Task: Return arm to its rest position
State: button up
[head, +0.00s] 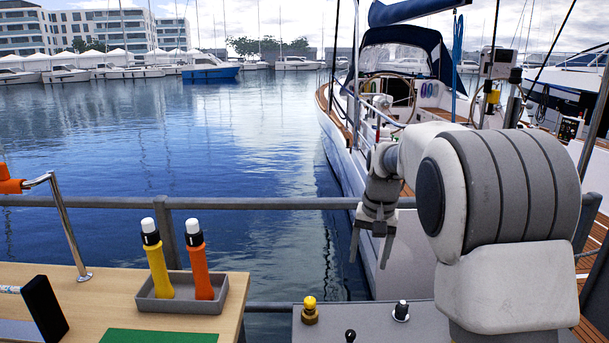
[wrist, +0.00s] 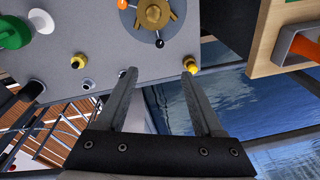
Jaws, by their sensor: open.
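My gripper (head: 370,248) hangs at the end of my bent arm in the head view, fingers pointing down, near the railing and above the level of the grey console (head: 345,332). In the wrist view the two fingers of my gripper (wrist: 157,75) are spread apart with nothing between them. Beyond the fingertips lies the grey console top (wrist: 90,40), with a brass wheel (wrist: 152,12) partly cut off at the top edge. My fingers appear apart from the console and its knobs.
A yellow-topped brass knob (head: 310,311) and a black-and-white knob (head: 401,311) stand on the console. A grey railing (head: 250,203) runs behind it, with water beyond. At left a wooden table (head: 95,285) holds a grey tray (head: 180,306) with yellow (head: 158,270) and orange (head: 201,270) handles.

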jog(key=s+r+n+t+p, duration=0.2)
jog(key=s+r+p, duration=0.1)
jog(key=s+r, duration=1.1)
jog(key=s+f+n+t+p, duration=0.1)
jog(key=s+f+t+p, duration=0.1)
jog(key=s, duration=1.4)
jog(key=shift+s+a+p, duration=0.2)
jog(key=shift+s+p, duration=0.15)
jog(key=shift+p, duration=0.2)
